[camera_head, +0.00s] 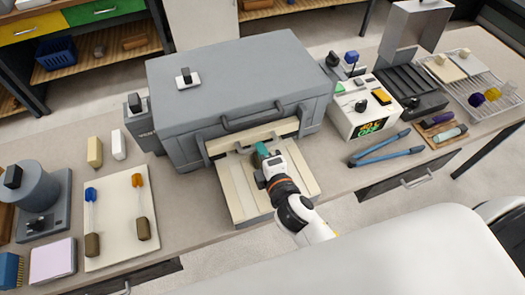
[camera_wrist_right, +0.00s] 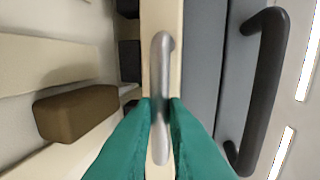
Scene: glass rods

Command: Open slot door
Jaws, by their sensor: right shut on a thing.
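The grey furnace box (camera_head: 200,80) stands on the bench with a pale cream slot door (camera_head: 222,146) low on its front. In the right wrist view the slot door (camera_wrist_right: 149,25) is a narrow cream strip with a silver bar handle (camera_wrist_right: 162,60). My right gripper (camera_head: 261,153) is at the door's front. Its green fingers (camera_wrist_right: 161,108) are shut on the silver handle, one on each side. The fingers and wrist hide part of the door in the head view. How far the door stands open is hard to tell. My left gripper is out of view.
A cream ledge (camera_head: 238,196) juts out below the door, under my right arm. A dark lid handle (camera_wrist_right: 268,85) is close beside the gripper. A brown block (camera_wrist_right: 75,112) is near the ledge. A control box (camera_head: 352,112) and blue tongs (camera_head: 388,156) lie right.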

